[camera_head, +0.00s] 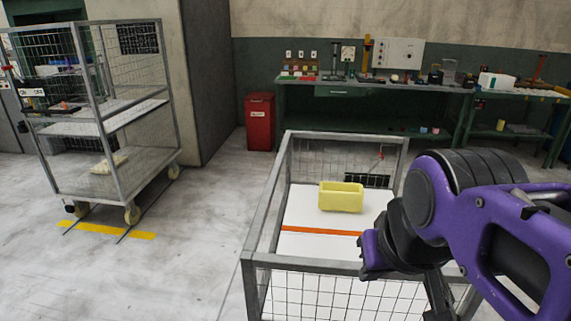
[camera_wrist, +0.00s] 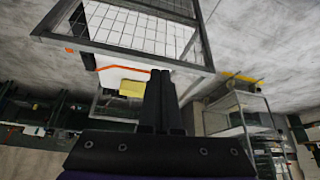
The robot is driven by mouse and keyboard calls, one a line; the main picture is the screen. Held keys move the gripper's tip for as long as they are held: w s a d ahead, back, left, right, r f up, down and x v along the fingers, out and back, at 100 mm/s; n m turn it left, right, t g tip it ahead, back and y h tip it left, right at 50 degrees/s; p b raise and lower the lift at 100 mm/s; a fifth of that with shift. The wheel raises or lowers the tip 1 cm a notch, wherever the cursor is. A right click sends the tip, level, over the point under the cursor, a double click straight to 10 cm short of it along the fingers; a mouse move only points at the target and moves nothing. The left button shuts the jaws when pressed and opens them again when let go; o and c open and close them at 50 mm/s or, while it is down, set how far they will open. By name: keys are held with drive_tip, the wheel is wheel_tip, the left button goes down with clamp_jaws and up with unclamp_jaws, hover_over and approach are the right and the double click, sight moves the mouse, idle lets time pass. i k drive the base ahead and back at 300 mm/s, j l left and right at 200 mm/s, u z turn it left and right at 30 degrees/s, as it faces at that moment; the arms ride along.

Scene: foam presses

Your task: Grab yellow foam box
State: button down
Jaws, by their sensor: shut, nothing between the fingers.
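The yellow foam box (camera_head: 341,197) rests on the white floor of a wire-mesh cage cart (camera_head: 262,240), behind an orange stripe in the head view. It also shows in the wrist view (camera_wrist: 131,89), just left of my fingers. My gripper (camera_wrist: 160,75) is shut and empty, with its two dark fingers together, apart from the box. In the head view my purple arm is at the right, over the cart's right side, and the fingertips are not clearly visible there.
The cart's metal rails and mesh walls surround the box. A tall shelf trolley (camera_head: 110,110) stands at the left. A red bin (camera_head: 260,122) and a green workbench (camera_head: 375,108) with tools stand at the back. The floor left of the cart is clear.

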sight(340, 198)
drive_tip(key=i+j+z, duration=0.1)
drive_tip(key=z, duration=0.3)
drive_tip(key=l+z, duration=0.3)
drive_tip(key=k+l+z, duration=0.1)
drive_tip(key=z, duration=0.25)
drive_tip(key=l+z, duration=0.2)
drive_tip(key=z, duration=0.15)
drive_tip(key=l+z, duration=0.2)
drive_tip(key=z, duration=0.15)
drive_tip(key=l+z, duration=0.15)
drive_tip(key=z, duration=0.2)
drive_tip(key=i+l+z, duration=0.65)
drive_tip(key=i+j+u, duration=0.15)
drive_tip(key=i+u, duration=1)
drive_tip(key=i, duration=0.2)
drive_tip(key=i+u, duration=0.35)
drive_tip(key=i, duration=0.2)
drive_tip(key=i+u, duration=0.25)
drive_tip(key=i, duration=0.3)
drive_tip(key=i+l+u, duration=0.1)
drive_tip(key=i+u, duration=0.15)
drive_tip(key=i, duration=0.25)
drive_tip(key=i+u, duration=0.45)
drive_tip(key=i, duration=0.65)
